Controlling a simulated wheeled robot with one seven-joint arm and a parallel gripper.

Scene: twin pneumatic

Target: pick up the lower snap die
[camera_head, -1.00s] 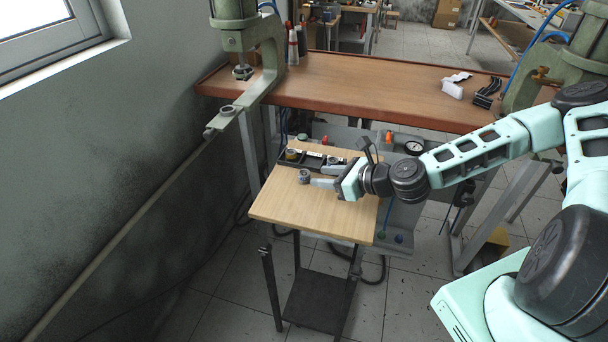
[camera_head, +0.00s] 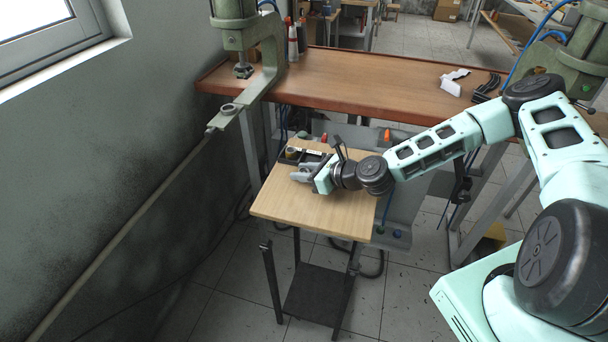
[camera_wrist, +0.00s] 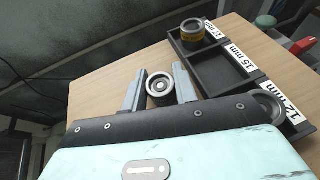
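A small grey ring-shaped die (camera_wrist: 159,88) with a pale bore stands on the wooden board, seen between the fingers in the wrist view. My gripper (camera_wrist: 160,72) is open, one finger on each side of the die, with a narrow gap visible at least on the right. In the head view my gripper (camera_head: 300,173) is low over the board, and its fingers mostly hide the die. A yellow-banded die (camera_wrist: 192,34) sits in the far compartment of a black tray (camera_wrist: 215,88). Another grey ring (camera_wrist: 266,106) lies in the compartment labelled 12 mm, partly hidden by my gripper.
The tray's middle compartment, labelled 15 mm, looks empty. The wooden board (camera_head: 320,215) is clear in front. Another press (camera_head: 560,65) is at right.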

